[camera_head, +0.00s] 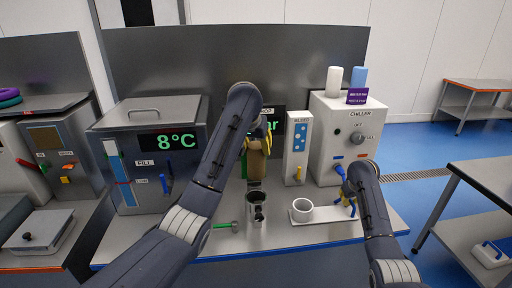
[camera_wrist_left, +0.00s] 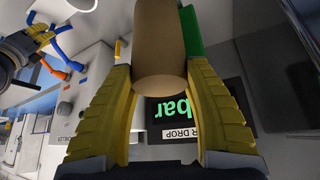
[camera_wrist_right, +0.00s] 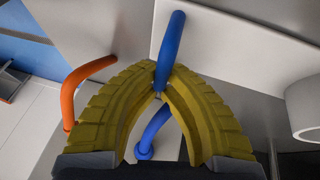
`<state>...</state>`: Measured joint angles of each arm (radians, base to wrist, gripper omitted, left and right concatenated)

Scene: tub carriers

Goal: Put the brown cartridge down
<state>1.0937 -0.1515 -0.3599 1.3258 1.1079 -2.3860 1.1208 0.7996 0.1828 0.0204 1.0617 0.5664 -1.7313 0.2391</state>
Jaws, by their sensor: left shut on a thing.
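The brown cartridge (camera_head: 256,162) hangs roughly upright in the air in front of the dark display panel. It also shows in the left wrist view (camera_wrist_left: 160,40), with a green strip along one side. My left gripper (camera_wrist_left: 162,82) is shut on it, one yellow finger on each side. A dark-mouthed metal cup (camera_head: 256,212) stands below it, apart from it. My right gripper (camera_wrist_right: 161,96) has its fingertips closed around a blue hose (camera_wrist_right: 170,45) at the front of the white chiller (camera_head: 335,130). My left arm hides part of the counter.
A white cup (camera_head: 302,212) stands on a pale plate (camera_head: 340,232) right of the metal cup. A green-handled tool (camera_head: 223,225) lies to the left. The bleed box (camera_head: 297,150) and the tank with the 8°C display (camera_head: 135,185) flank the cartridge.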

